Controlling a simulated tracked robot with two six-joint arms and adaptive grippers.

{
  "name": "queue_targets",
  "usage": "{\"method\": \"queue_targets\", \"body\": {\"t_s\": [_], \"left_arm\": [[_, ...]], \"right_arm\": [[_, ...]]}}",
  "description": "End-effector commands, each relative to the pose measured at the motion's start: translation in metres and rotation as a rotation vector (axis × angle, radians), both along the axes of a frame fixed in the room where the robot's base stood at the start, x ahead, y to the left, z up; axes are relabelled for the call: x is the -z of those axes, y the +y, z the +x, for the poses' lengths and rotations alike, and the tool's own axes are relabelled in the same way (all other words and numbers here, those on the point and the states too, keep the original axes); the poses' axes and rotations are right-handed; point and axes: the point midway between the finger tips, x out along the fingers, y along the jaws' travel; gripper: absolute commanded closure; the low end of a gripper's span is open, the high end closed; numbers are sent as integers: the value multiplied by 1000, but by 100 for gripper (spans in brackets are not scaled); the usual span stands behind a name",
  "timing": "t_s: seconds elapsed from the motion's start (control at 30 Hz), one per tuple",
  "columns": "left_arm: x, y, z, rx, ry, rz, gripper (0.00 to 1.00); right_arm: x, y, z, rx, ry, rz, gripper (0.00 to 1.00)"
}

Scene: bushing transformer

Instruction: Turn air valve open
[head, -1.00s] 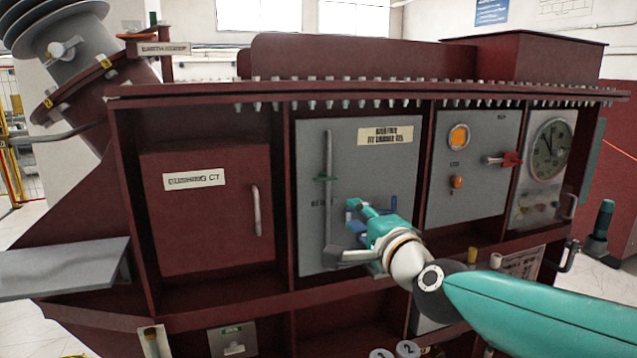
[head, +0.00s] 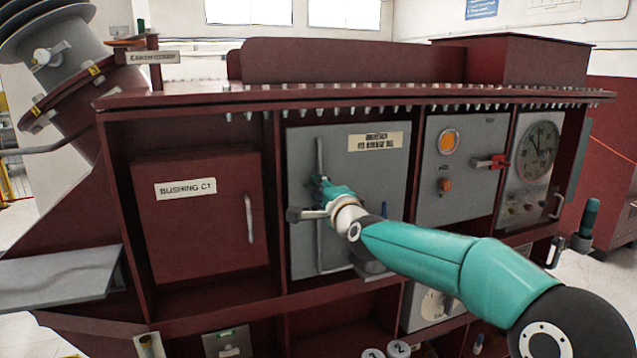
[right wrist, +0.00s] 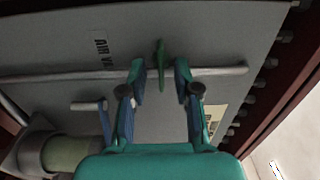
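The air valve is a green handle (right wrist: 160,65) on a grey pipe (right wrist: 220,72) in the right wrist view. A label beginning "AIR V" (right wrist: 102,47) is beside it on the panel. My right gripper (right wrist: 160,80) is open, with one finger on each side of the green handle. I see gaps between the fingers and the handle. In the head view my right gripper (head: 324,190) is at the vertical pipe (head: 320,152) on the grey panel and mostly hides the valve. My left gripper is not in view.
The dark red transformer cabinet frame (head: 272,200) surrounds the panel. A "BUSHING CT" door (head: 205,235) is to the left. A pale-handled lever (right wrist: 88,106) is below the pipe.

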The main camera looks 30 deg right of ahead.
Motion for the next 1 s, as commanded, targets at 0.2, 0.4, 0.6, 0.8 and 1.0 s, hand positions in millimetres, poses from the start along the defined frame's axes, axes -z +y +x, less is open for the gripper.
{"method": "queue_targets", "body": {"t_s": [0.2, 0.4, 0.6, 0.8, 1.0], "left_arm": [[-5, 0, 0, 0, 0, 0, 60], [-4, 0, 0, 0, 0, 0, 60], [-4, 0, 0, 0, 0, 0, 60], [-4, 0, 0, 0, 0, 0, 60], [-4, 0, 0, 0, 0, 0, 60]], "right_arm": [[0, -2, 11, -1, 0, 0, 69], [1, -2, 11, -1, 0, 0, 69], [1, -2, 11, -1, 1, 0, 95], [2, -2, 11, -1, 2, -1, 100], [3, -2, 11, -2, 10, -23, 100]]}}
